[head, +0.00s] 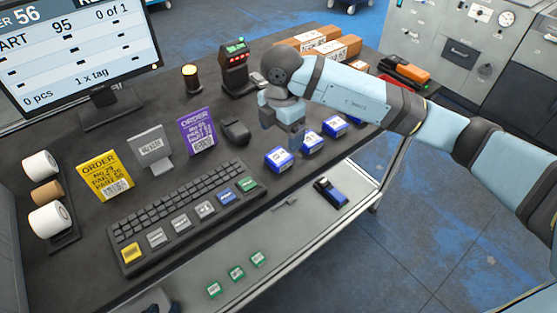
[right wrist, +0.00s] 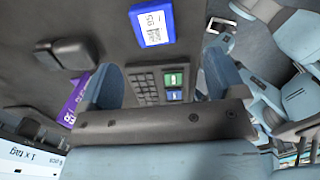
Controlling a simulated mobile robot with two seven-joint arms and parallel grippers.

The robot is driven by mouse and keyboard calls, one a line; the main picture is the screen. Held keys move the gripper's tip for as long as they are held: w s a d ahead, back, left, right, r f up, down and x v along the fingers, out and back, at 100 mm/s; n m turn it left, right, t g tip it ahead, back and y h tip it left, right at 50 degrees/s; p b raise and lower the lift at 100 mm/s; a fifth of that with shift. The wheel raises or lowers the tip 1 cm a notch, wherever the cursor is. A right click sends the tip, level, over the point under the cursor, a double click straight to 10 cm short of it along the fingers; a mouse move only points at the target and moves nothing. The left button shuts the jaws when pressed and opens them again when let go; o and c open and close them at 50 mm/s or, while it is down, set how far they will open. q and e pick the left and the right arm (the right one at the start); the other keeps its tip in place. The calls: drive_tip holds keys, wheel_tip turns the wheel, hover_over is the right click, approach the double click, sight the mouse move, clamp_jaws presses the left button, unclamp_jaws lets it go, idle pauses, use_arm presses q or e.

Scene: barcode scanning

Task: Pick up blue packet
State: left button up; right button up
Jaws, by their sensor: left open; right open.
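Three blue packets with white labels lie on the dark desk in the head view: a near one (head: 278,160), a middle one (head: 312,144) and a far one (head: 335,126). My right gripper (head: 297,139) is open and empty above the desk, close to the near and middle packets. In the right wrist view, one blue packet (right wrist: 152,24) lies beyond the open fingers (right wrist: 163,65), not between them. A dark part of my left gripper (head: 155,302) shows at the bottom edge in the head view; most of it is cut off.
A keyboard (head: 184,218) lies left of the packets. A mouse (head: 235,131) and a purple order card (head: 198,133) are behind it. A dark blue device (head: 330,192) lies on the lower grey shelf.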

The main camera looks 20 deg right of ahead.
hover_over(279, 156)
drive_tip(key=f, duration=0.4)
drive_tip(key=shift+s+f, duration=0.1)
drive_tip(key=shift+s, duration=0.25)
drive_tip(key=f, duration=0.5)
drive_tip(key=shift+w+f, duration=0.1)
drive_tip(key=shift+w, duration=0.3)
drive_tip(key=c, duration=1.1)
